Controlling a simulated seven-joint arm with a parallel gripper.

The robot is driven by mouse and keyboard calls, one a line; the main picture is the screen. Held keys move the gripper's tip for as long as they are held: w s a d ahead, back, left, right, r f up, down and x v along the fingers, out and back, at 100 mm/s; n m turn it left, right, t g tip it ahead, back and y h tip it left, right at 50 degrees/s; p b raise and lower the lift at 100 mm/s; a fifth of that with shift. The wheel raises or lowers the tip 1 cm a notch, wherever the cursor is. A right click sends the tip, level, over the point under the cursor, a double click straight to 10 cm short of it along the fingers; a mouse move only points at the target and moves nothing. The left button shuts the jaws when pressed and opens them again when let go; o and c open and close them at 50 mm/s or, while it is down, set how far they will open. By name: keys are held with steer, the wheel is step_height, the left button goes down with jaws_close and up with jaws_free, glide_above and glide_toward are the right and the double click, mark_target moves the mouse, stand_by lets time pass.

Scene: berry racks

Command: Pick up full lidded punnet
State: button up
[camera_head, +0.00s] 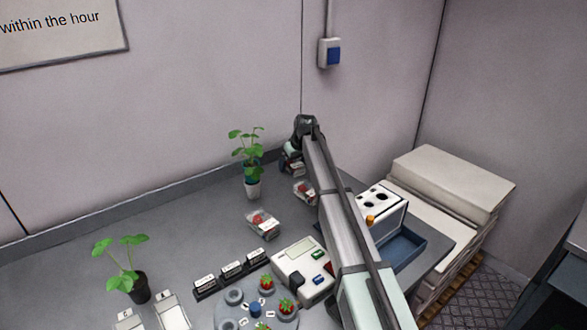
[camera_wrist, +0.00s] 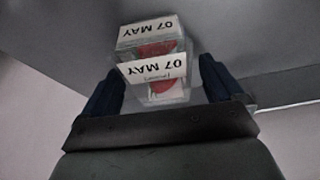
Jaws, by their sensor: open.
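A clear lidded punnet with red fruit (camera_head: 305,190) sits on the grey table just right of and below my gripper (camera_head: 291,164). A second clear punnet with red fruit (camera_head: 263,223) sits nearer the front left. In the wrist view, clear plastic with red fruit and a "07 MAY" label (camera_wrist: 152,70) shows between the dark fingers of my gripper (camera_wrist: 160,72). A second "07 MAY" label shows beyond it; I cannot tell if this is one punnet or two. My gripper is open, with a finger at each side. My arm hides part of the table.
A potted plant (camera_head: 252,165) stands left of my gripper. A white device with a screen (camera_head: 297,262), a white box with dark holes (camera_head: 382,207) and a blue tray (camera_head: 404,247) stand near my arm. Another plant (camera_head: 127,270) stands front left.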

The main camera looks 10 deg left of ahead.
steer(key=shift+f, duration=0.2)
stand_by(0.4)
steer(key=c, duration=1.1)
